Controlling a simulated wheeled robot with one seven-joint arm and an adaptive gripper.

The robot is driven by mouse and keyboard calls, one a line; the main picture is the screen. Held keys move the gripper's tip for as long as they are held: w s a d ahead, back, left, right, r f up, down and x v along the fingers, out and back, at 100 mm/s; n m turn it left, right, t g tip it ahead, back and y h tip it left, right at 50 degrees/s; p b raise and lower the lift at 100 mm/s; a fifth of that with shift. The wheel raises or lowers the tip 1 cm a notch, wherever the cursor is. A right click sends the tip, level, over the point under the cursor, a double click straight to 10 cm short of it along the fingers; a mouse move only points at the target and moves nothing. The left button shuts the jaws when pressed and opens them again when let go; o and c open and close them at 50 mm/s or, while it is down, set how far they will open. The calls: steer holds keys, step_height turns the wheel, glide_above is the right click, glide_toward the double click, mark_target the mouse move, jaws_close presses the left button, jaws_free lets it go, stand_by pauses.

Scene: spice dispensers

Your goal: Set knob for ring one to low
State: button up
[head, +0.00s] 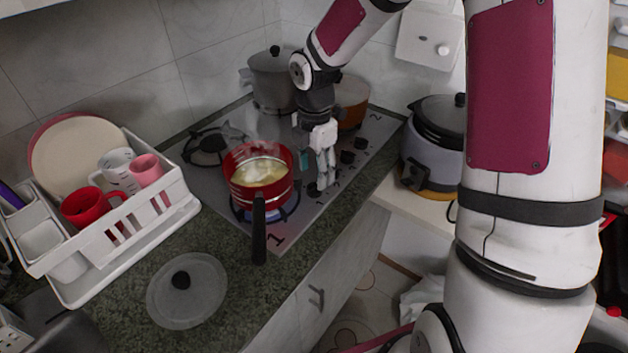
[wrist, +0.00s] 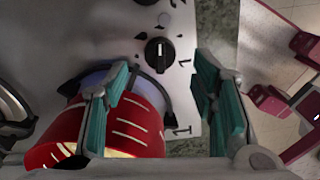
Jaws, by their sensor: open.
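The stove (head: 215,185) has a ring marked 1 at the front, under a steaming red pot (head: 246,198). A blue flame (head: 287,214) shows under the pot. The black knob marked 1 (wrist: 159,54) has a white pointer line running roughly up and down in the wrist view. In the head view the knob nearest that ring (head: 314,190) is partly hidden by my gripper. My gripper (head: 320,170) points down above the knob row, close to the pot's right side. In the wrist view its teal fingers are apart, with the knob (wrist: 160,68) seen between and beyond them.
The pot's handle (head: 259,230) points toward the front edge. A glass lid (head: 187,291) lies on the counter, and a white dish rack (head: 130,235) stands left. A grey pot (head: 272,80) and an orange pot (head: 352,98) stand behind. A cooker (head: 432,150) stands right.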

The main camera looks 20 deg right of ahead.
mark_target(315, 185)
steer(key=shift+f, duration=2.05)
steer(key=shift+c, duration=0.2)
steer(key=shift+s, duration=0.1)
steer(key=c, duration=1.1)
